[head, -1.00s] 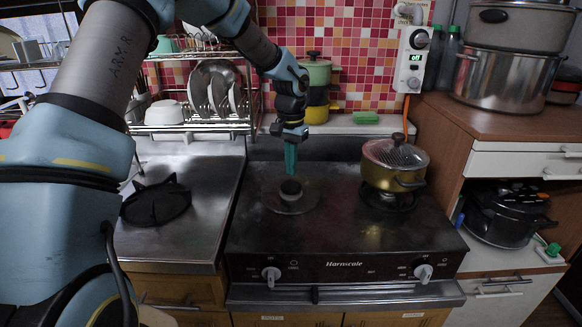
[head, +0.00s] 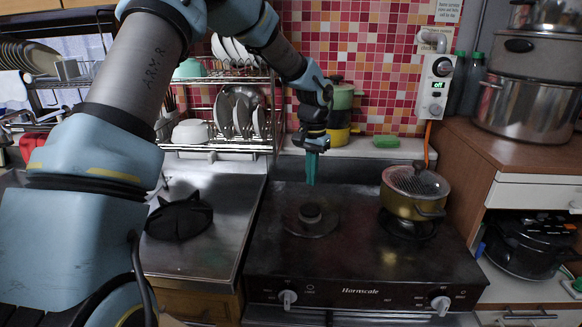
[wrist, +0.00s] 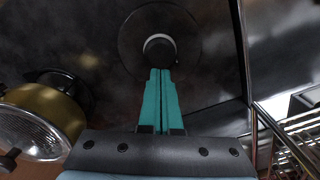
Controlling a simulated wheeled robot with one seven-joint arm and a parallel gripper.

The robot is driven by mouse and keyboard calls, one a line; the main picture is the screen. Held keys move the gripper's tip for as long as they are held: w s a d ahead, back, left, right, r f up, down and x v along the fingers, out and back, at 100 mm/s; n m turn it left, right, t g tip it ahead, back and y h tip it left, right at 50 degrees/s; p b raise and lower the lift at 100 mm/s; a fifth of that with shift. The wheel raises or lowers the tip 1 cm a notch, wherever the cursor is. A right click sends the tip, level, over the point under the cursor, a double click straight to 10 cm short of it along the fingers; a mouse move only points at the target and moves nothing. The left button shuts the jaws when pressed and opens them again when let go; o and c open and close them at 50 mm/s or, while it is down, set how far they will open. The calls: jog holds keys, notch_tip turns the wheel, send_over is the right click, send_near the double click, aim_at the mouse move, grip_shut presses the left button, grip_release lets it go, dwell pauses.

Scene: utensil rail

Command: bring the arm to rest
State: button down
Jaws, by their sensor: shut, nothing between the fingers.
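My gripper (head: 311,168) hangs over the back left part of the stove, fingers pointing down. Its teal fingers are together with nothing between them. In the wrist view the shut fingers (wrist: 161,75) reach toward the round left burner (wrist: 160,48), seen from above. In the head view that burner (head: 311,219) lies below and in front of the fingertips. My arm runs from the left foreground up and across to the gripper.
A yellow lidded pot (head: 415,193) stands on the right burner; it also shows in the wrist view (wrist: 45,115). A dish rack (head: 225,143) with plates stands behind left. Stacked pots (head: 340,105) and a green sponge (head: 386,142) are behind the stove. Steel pots (head: 526,100) stand right.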

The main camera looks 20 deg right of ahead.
jog(key=a+r+n, duration=0.3)
jog(key=a+n, duration=0.1)
jog(key=a, duration=1.5)
jog(key=s+a+n, duration=0.3)
jog(key=s+a, duration=0.2)
jog(key=a, duration=0.4)
jog(key=s+a+r+n+t, duration=0.1)
jog(key=s+a+n, duration=0.1)
jog(key=s+a, duration=0.4)
jog(key=a, duration=0.2)
jog(key=shift+a+r+n+t, duration=0.25)
jog(key=shift+a+n+t, duration=0.05)
jog(key=shift+a+n, duration=0.1)
